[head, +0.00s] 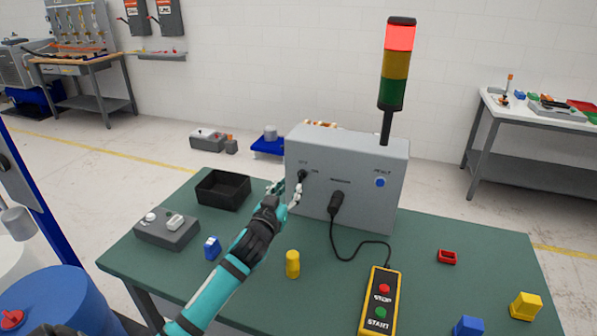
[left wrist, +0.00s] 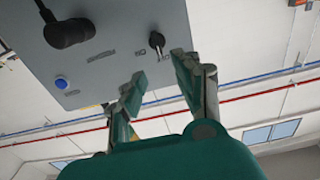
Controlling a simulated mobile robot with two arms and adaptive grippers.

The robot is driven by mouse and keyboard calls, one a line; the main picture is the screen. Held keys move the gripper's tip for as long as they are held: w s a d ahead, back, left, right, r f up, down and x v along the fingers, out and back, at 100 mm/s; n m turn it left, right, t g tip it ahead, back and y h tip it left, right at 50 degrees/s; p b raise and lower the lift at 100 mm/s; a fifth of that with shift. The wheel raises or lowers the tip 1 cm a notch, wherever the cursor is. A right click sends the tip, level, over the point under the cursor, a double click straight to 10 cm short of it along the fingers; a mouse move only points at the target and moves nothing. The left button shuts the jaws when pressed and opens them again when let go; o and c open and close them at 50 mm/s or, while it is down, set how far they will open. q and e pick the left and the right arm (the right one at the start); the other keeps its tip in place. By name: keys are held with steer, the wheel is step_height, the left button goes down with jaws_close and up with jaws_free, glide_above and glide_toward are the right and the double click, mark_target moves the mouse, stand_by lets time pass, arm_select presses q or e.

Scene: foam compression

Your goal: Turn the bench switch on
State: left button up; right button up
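My left gripper (head: 287,187) is in front of the box's left part, close to the knob. Its two fingers stand apart with nothing between them, as the left wrist view (left wrist: 158,66) shows. I cannot tell whether a fingertip touches the knob. The labels beside the knob are too small to read surely. My right gripper is out of view.
A black plug (head: 336,203) and cable run from the box to a yellow pendant (head: 379,305). A blue button (head: 380,182) is on the box. The stack light (head: 398,65) glows red on top. A black bin (head: 222,190) and yellow cylinder (head: 292,264) stand near my arm.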

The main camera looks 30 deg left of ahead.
mark_target(300, 172)
arm_select(q)
steer(key=p+x, duration=0.1)
steer(key=x, duration=0.5)
steer(key=shift+w+r, duration=0.15)
steer(key=shift+w, duration=0.05)
steer(key=shift+w+a, duration=0.15)
steer(key=shift+w, duration=0.6)
steer(key=c, duration=0.6)
jaws_close()
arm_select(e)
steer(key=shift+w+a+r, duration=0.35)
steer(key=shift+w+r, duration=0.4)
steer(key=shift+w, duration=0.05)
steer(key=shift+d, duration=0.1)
